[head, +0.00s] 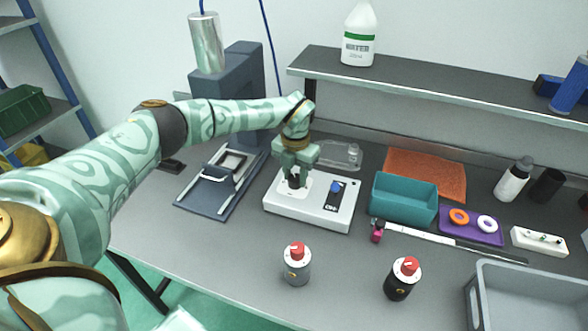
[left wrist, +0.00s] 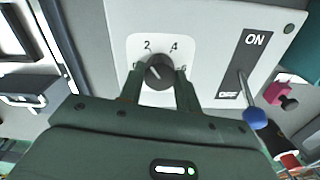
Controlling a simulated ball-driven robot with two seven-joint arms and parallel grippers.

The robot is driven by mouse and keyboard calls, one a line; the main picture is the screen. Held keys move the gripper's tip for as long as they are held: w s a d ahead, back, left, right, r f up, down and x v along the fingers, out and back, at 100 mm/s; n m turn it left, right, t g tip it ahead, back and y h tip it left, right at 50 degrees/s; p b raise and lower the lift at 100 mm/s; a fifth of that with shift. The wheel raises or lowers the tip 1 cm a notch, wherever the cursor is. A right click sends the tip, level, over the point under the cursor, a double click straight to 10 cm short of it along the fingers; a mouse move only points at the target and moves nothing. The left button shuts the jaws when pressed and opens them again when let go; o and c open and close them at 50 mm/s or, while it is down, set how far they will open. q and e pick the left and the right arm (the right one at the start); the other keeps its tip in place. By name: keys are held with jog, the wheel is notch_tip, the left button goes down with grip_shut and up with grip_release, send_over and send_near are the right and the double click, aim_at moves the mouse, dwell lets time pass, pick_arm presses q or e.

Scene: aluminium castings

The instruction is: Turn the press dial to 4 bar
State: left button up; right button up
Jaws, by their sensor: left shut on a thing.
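The press dial (left wrist: 160,73) is a dark round knob on a white plate marked 0, 2, 4 and 6, on the white control box (head: 318,213). My left gripper (head: 294,178) reaches down over the box in the head view. In the left wrist view its two fingers (left wrist: 160,82) are shut on the dial, one at each side. A small pale mark shows on the dial's left part; I cannot tell exactly which number it points to. The dial is mostly hidden in the head view. My right gripper is not in view.
Beside the dial stands a blue-tipped switch lever (left wrist: 255,118) on an ON/OFF plate. The dark press (head: 238,110) is behind left. A teal bin (head: 404,205) is to the right; two red-topped cylinders (head: 297,266) (head: 403,280) stand in front. The table's front left is clear.

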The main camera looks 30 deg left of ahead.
pick_arm(q)
jog(key=m+p, duration=0.1)
jog(key=m, duration=0.1)
jog(key=shift+r+m, duration=0.15)
jog(key=shift+m, duration=0.25)
jog(key=m+p, duration=0.1)
jog(key=m, duration=0.2)
jog(key=shift+m, duration=0.3)
jog(key=m, duration=0.3)
jog(key=shift+p, duration=0.3)
jog(key=shift+m, duration=1.6)
jog(key=o, duration=1)
jog(key=shift+c, duration=0.2)
